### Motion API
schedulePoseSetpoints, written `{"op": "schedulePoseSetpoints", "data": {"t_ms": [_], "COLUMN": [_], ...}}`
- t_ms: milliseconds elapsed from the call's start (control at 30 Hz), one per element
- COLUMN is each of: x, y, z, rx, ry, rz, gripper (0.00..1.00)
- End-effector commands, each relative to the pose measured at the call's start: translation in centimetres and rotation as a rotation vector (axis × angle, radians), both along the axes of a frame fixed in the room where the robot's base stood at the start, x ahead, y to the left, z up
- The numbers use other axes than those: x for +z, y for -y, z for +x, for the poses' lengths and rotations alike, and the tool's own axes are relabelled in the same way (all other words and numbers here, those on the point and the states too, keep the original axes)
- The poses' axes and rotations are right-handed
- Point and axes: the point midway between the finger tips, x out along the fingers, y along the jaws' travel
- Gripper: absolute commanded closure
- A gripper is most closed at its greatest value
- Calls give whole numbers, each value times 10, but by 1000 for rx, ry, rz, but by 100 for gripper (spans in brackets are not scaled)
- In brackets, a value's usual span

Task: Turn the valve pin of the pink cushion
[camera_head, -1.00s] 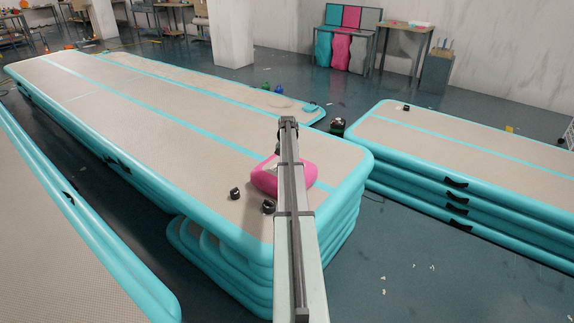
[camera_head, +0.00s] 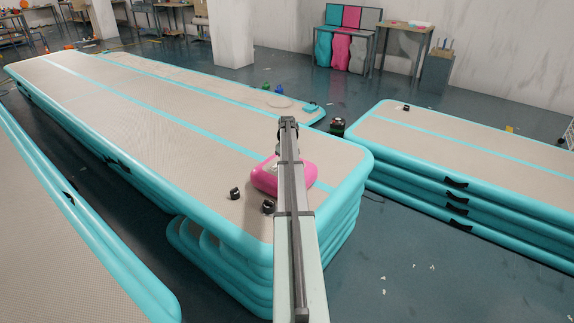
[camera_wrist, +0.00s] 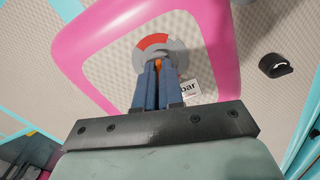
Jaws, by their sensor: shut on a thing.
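The pink cushion (camera_head: 268,181) lies on the end of the long beige and teal inflatable track, partly hidden behind my arm in the head view. In the wrist view its pink rim (camera_wrist: 80,55) frames a beige textured top. A round grey valve with a red arc (camera_wrist: 153,41) sits on that top. My gripper (camera_wrist: 158,64) reaches down to the valve, with its two blue fingers close together. The fingers are shut on a small orange valve pin (camera_wrist: 158,62), mostly hidden between them. A white label reading "bar" (camera_wrist: 190,89) shows beside the fingers.
Another stack of tracks (camera_head: 450,170) stands to the right, across a strip of bare floor.

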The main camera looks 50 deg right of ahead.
Motion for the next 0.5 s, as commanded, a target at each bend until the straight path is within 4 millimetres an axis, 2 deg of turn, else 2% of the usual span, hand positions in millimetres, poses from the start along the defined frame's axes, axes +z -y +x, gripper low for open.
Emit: {"op": "schedulePoseSetpoints", "data": {"t_ms": [200, 500], "x": [0, 0], "y": [0, 0], "z": [0, 0], "rx": [96, 144], "ry": [1, 1], "rz": [0, 0], "gripper": [100, 100]}}
